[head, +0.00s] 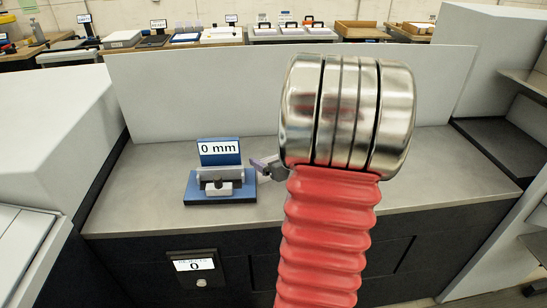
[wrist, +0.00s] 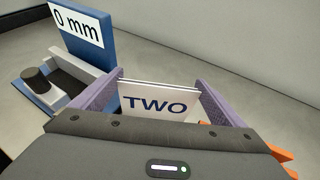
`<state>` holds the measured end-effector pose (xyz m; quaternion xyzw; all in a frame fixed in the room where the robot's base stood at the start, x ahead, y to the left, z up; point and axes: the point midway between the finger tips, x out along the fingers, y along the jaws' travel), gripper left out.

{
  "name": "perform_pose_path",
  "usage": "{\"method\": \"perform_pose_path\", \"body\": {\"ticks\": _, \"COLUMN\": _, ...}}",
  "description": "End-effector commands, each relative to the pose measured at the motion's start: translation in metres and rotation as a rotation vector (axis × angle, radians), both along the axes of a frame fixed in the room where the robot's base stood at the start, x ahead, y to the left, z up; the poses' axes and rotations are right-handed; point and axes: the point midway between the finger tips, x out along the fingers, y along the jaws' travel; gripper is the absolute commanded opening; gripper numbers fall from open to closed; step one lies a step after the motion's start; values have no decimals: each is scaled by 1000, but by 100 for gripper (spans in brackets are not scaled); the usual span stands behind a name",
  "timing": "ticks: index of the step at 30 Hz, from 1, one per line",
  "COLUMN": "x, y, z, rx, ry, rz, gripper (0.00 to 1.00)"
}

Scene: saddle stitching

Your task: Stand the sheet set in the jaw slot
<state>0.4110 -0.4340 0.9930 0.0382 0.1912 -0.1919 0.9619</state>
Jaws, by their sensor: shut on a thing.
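The sheet set (wrist: 158,115), a few thin white sheets with "TWO" on the front, stands between the two purple fingers of my gripper (wrist: 160,92) in the wrist view. My gripper is shut on it. The blue jaw fixture (head: 205,195) sits on the bench, with a grey jaw block (head: 221,174), a black knob and a "0 mm" sign (head: 219,147). It also shows at the upper left of the wrist view (wrist: 72,70). In the head view my gripper (head: 262,166) is just right of the fixture; the sheets cannot be made out there. The slot itself is not clearly visible.
The grey bench top (head: 145,185) is clear around the fixture. A pale panel (head: 190,90) stands behind it. A white machine housing (head: 50,125) is at the left. A counter reading 0 (head: 195,266) is on the bench front. My red arm covers the middle right.

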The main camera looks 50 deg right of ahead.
Motion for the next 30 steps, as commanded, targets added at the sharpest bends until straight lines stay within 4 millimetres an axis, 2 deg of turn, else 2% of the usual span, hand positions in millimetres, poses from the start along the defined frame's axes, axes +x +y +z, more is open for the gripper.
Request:
{"method": "perform_pose_path", "body": {"ticks": 1, "x": 0, "y": 0, "z": -1, "rx": 1, "ry": -1, "rz": 1, "gripper": 70}}
{"method": "perform_pose_path", "body": {"ticks": 2, "x": 0, "y": 0, "z": -1, "rx": 0, "ry": 0, "rz": 0, "gripper": 95}}
{"method": "perform_pose_path", "body": {"ticks": 4, "x": 0, "y": 0, "z": -1, "rx": 0, "ry": 0, "rz": 1, "gripper": 100}}
{"method": "perform_pose_path", "body": {"ticks": 14, "x": 0, "y": 0, "z": 2, "rx": -1, "ry": 0, "rz": 1, "gripper": 100}}
{"method": "perform_pose_path", "body": {"ticks": 17, "x": -5, "y": 2, "z": 4, "rx": -2, "ry": 1, "rz": 1, "gripper": 100}}
{"method": "perform_pose_path", "body": {"ticks": 30, "x": -53, "y": 21, "z": 25, "rx": -1, "ry": -1, "rz": -2, "gripper": 100}}
